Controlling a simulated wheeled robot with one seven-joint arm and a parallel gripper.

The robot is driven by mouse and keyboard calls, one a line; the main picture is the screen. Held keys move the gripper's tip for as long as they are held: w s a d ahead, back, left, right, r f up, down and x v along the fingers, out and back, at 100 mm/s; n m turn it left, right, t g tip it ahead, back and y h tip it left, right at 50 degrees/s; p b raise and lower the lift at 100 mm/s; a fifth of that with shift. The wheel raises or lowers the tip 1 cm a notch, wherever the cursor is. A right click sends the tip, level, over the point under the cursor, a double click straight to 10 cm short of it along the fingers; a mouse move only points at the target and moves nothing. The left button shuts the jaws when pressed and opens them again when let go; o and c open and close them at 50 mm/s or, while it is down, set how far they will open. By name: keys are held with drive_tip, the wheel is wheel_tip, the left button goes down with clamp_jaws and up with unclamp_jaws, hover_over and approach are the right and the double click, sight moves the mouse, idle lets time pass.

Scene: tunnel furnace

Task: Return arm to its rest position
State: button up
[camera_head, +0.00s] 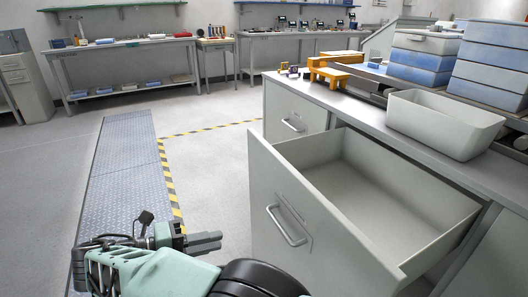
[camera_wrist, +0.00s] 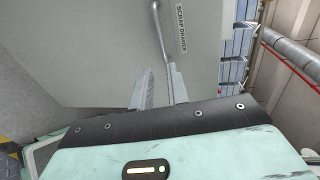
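My gripper (camera_head: 221,240) is low in the head view, left of the open drawer's front. In the wrist view its two fingers (camera_wrist: 162,86) stand apart with nothing between them. The drawer (camera_head: 262,195) is pulled well out and its visible inside is empty. Its front carries a metal bar handle (camera_head: 287,226), and a gap shows between handle and fingers in the head view. In the wrist view the handle (camera_wrist: 160,35) runs down to near the fingertips, beside a "SCRAP DRAWER" label (camera_wrist: 181,27).
A white bin (camera_head: 440,125), an orange stand (camera_head: 328,74) and blue-and-white crates (camera_head: 420,60) are on the counter above the drawer. A closed drawer (camera_head: 290,122) is behind. Open floor (camera_head: 215,165) with a metal walkway (camera_head: 118,170) lies left, before workbenches (camera_head: 125,45).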

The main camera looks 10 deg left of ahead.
drive_tip(key=w+d+r+m+g+y, duration=0.2)
drive_tip(key=d+r+m+g+y, duration=0.15)
drive_tip(key=d+m, duration=0.25)
drive_tip(key=w+d+r+m+g+y, duration=0.2)
drive_tip(key=d+r+m+g, duration=0.2)
drive_tip(key=d+m, duration=0.25)
drive_tip(key=s+d+r+m+g+y, duration=0.3)
drive_tip(key=s+d+m+y, duration=0.5)
drive_tip(key=s+d+m, duration=1.15)
wheel_tip(320, 180, up, 16)
drive_tip(key=w+m+t+p, duration=0.1)
drive_tip(key=m+p, duration=0.2)
drive_tip(key=p, duration=1.2)
drive_tip(key=shift+d+m, duration=0.3)
drive_tip(key=shift+d, duration=0.1)
